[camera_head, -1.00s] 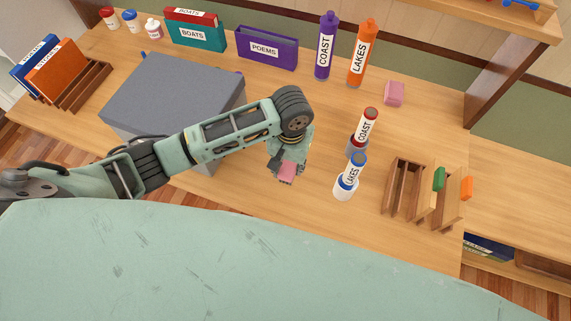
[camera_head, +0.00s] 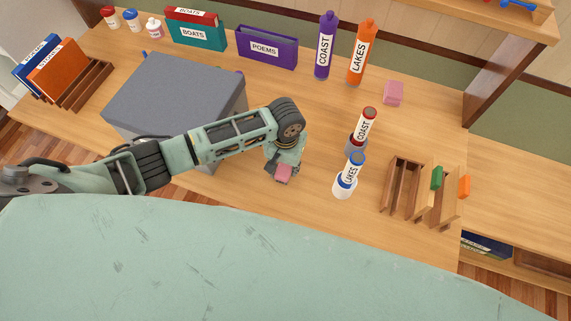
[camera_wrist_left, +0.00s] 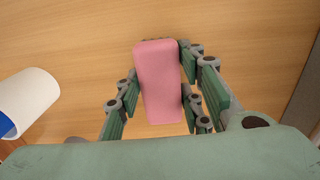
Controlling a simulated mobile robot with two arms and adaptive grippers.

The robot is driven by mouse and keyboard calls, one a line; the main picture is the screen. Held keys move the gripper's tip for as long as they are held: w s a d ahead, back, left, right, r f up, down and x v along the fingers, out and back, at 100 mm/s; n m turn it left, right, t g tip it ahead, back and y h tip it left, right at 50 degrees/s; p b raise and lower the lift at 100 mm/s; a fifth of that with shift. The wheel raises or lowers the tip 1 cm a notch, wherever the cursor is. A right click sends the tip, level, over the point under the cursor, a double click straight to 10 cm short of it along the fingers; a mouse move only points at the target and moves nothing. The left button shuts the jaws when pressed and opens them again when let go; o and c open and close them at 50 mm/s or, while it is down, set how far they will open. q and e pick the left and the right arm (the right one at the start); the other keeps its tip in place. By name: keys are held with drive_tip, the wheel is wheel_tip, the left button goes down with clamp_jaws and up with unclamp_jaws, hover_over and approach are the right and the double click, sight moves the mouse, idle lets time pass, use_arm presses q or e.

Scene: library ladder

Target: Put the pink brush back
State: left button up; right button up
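A pink block-shaped piece (camera_wrist_left: 160,85), with no bristles visible, sits between the fingers of my left gripper (camera_wrist_left: 157,92) in the left wrist view. The finger pads close on its two sides. In the head view the same pink piece (camera_head: 283,174) shows at the tip of my left gripper (camera_head: 284,171), over the table left of the white cup. I cannot tell how far it is above the wood. A second pink block (camera_head: 394,93) lies on the table right of the orange bottle. My right gripper is not in view.
A grey box (camera_head: 175,92) stands behind my left arm. A blue-capped LAKES tube (camera_head: 351,168) in a white cup (camera_head: 343,188) and a red-capped COAST tube (camera_head: 364,127) stand right of the gripper. A wooden rack (camera_head: 404,190) is farther right. Clear wood lies behind the gripper.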

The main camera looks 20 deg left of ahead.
sight(286, 166)
use_arm(q)
drive_tip(key=o, duration=0.3)
drive_tip(key=shift+o, duration=0.2)
wheel_tip(286, 166, up, 12)
drive_tip(key=shift+r+b, duration=0.2)
drive_tip(key=shift+b, duration=0.2)
